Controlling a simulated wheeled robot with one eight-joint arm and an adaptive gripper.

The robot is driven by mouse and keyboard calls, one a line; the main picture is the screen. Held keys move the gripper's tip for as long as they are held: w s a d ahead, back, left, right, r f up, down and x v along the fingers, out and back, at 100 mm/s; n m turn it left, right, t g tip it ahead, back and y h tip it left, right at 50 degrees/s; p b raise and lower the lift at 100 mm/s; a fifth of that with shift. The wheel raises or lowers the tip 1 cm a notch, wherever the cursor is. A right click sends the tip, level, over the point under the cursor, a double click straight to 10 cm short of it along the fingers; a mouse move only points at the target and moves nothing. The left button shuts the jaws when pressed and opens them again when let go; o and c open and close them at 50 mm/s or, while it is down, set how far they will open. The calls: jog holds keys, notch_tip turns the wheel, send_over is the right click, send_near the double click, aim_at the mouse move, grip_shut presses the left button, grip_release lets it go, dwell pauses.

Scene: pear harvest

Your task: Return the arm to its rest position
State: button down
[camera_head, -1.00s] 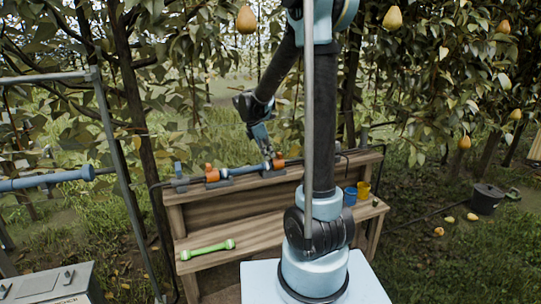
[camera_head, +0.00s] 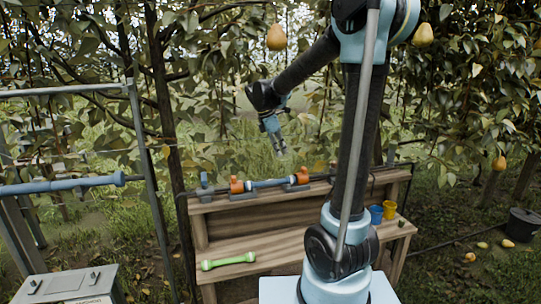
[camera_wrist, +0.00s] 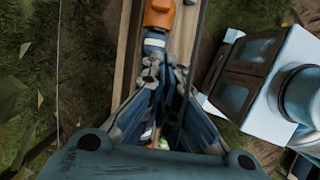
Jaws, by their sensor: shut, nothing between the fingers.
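My gripper (camera_head: 281,151) hangs above the back rail of the wooden bench in the head view, pointing down, clear of the bench. It is shut and empty. In the wrist view its fingers (camera_wrist: 163,88) come together over the bench, close in line with the blue tool below. My arm rises from its pale blue base at the right of the bench, goes up out of the frame top and bends down to the left.
A metal frame (camera_head: 140,170) stands left. Pear branches surround; a dark bucket (camera_head: 522,224) is right.

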jog(key=s+d+f+m+y, duration=0.1)
jog(key=s+d+f+m, duration=0.1)
jog(key=s+d+m, duration=0.45)
jog(key=s+d+f+m+y, duration=0.1)
jog(key=s+f+m, duration=0.15)
jog(key=s, duration=0.65)
jog(key=s+d+f+m+y, duration=0.1)
jog(key=s+d+f+m, duration=0.15)
jog(key=s+m, duration=0.35)
jog(key=s+d+f+m+t+y, duration=0.1)
jog(key=s+f+m, duration=0.3)
jog(key=s+f, duration=0.2)
jog(key=shift+s+m, duration=0.4)
jog(key=shift+s, duration=0.5)
jog(key=shift+w+f, duration=0.2)
jog(key=shift+w, duration=0.25)
